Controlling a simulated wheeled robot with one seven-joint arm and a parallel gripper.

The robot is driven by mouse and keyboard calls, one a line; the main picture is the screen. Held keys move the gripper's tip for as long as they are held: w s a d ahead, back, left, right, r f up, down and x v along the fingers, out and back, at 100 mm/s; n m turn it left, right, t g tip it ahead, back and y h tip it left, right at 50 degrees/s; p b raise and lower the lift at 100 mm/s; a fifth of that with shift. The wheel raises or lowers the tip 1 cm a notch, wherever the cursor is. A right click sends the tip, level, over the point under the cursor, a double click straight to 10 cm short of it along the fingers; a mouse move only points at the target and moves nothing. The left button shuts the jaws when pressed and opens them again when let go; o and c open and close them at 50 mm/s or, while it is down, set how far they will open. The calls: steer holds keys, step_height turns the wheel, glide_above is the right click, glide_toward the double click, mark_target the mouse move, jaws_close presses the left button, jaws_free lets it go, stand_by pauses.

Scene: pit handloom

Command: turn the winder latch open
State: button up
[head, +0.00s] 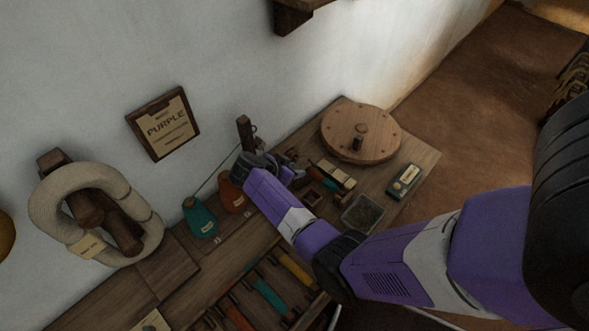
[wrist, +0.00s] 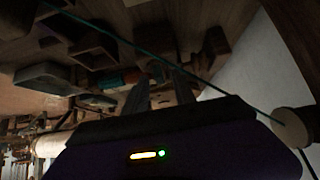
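My gripper (wrist: 164,82) reaches in from the bottom of the wrist view with its two dark fingers apart. Small brownish parts show between and beyond the fingers. I cannot tell whether either finger touches them. In the head view my gripper (head: 292,172) is low over the bench, among small wooden parts at the winder, and my wrist hides much of them. I cannot make out the latch or its angle for certain. A dark wooden post (head: 245,134) with a wire loop stands just behind my wrist. A green thread (wrist: 205,83) crosses the wrist view diagonally, close to the fingers.
A round wooden disc (head: 352,148) with a knob lies at the bench's far end. Near it are a dark tray (head: 362,214) and a small labelled box (head: 404,181). Teal (head: 201,218) and orange (head: 231,196) cones stand left of my arm. A yarn hank (head: 50,208) hangs left.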

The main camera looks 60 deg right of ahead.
steer(key=shift+c, duration=0.2)
jaws_close()
